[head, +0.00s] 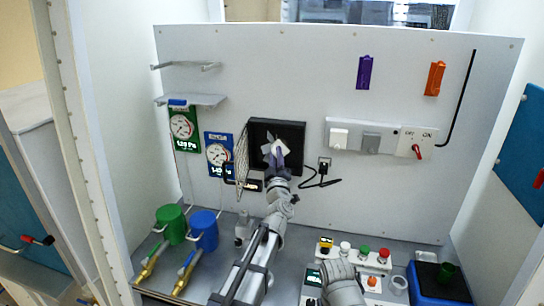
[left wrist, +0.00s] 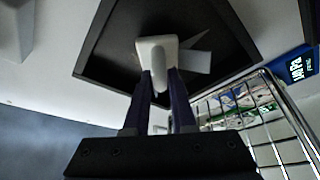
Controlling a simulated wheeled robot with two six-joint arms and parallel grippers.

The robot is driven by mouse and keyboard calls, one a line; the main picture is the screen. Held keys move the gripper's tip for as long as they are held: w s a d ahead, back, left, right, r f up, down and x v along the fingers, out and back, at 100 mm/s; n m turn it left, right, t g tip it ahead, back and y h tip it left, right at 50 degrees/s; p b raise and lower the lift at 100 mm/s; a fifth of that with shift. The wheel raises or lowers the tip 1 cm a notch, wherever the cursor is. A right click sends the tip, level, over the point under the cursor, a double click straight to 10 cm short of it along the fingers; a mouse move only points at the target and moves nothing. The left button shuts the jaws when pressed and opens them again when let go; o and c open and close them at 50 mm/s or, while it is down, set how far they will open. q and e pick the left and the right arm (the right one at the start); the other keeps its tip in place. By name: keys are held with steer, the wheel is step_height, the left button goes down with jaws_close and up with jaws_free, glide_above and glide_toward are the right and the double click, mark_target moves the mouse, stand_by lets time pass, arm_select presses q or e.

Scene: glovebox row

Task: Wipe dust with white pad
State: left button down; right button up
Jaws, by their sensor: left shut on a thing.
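My left gripper (head: 276,163) is shut on the white pad (head: 277,148) at the opening of a black square box on the back panel. In the left wrist view, the purple fingers (left wrist: 160,92) grip the pad's pale rounded handle, and the white pad (left wrist: 155,44) is in front of the dark box interior. A pale angular shape (left wrist: 197,60) shows beside or behind the pad. I cannot tell whether the pad touches the inside, and I cannot make out dust. My right arm shows at the lower middle of the head view; its gripper is out of view.
The black box (head: 298,136) has a wire-mesh door (head: 241,156) swung open to its left. Gauges (head: 218,153) hang left; a black plug and cable (head: 323,170) sit right. Green (head: 171,223) and blue (head: 204,230) canisters and a button panel (head: 364,254) stand below.

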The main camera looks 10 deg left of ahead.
arm_select(q)
steer(key=shift+d, duration=1.5)
steer(key=shift+a, duration=2.1)
steer(key=shift+a, duration=0.15)
steer(key=shift+w+a, duration=0.15)
steer(key=shift+a, duration=1.8)
